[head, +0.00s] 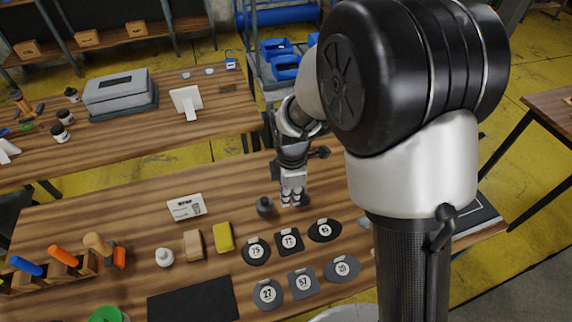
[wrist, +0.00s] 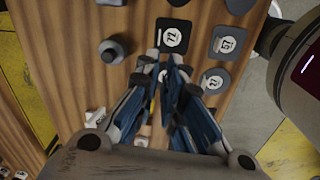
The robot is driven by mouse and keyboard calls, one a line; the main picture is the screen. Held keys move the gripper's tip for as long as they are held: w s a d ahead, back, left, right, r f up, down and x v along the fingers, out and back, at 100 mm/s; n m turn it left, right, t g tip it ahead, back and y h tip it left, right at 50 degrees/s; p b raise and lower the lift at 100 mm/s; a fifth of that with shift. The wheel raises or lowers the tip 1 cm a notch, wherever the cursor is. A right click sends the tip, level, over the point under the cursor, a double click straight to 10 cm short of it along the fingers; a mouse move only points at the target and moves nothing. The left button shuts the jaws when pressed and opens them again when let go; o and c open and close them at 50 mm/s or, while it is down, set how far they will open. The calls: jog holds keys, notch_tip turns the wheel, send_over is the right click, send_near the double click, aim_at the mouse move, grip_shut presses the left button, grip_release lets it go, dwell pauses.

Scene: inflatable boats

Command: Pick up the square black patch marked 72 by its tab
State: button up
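The square black patch marked 72 (head: 290,239) lies flat on the wooden bench, in the middle of the far row of patches.
Round patch 75 (head: 256,251) and oval patch 85 (head: 325,230) flank it closely. Patches 27 (head: 268,293), 57 (head: 303,283) and an oval one (head: 342,268) lie nearer. A dark knobbed object (head: 265,207) stands close to my gripper. A yellow block (head: 223,237) lies left.

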jog(key=n+b, duration=0.1)
jog(key=b, duration=0.2)
send_over(286, 230)
notch_tip(286, 230, down, 14)
jog(key=shift+d+f, duration=0.1)
jog(key=shift+d, duration=0.05)
jog(key=shift+w+f+b, duration=0.1)
jog(key=shift+f+b, duration=0.95)
jog(key=shift+f, duration=2.05)
jog(key=shift+r, duration=0.1)
grip_shut()
